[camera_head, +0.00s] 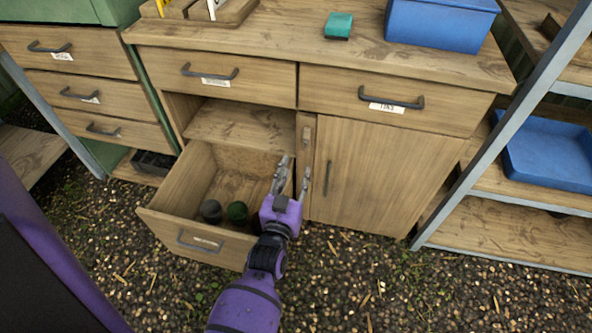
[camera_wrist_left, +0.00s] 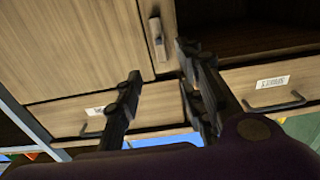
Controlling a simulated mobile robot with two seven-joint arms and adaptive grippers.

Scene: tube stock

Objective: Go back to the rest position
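My left gripper (camera_head: 292,172) is in front of the wooden cabinet, above the right side of a pulled-out lower drawer (camera_head: 165,224). Its two fingers stand apart with nothing between them. The left wrist view also shows this left gripper (camera_wrist_left: 160,85) open and empty, with the cabinet fronts behind it, upside down. My right gripper is in neither view.
Two dark round items, one black (camera_head: 211,211) and one green (camera_head: 237,212), lie in the open drawer. A closed cabinet door (camera_head: 375,175) is right of the gripper. A metal-framed shelf with a blue tray (camera_head: 548,152) stands further right. Gravel ground in front is clear.

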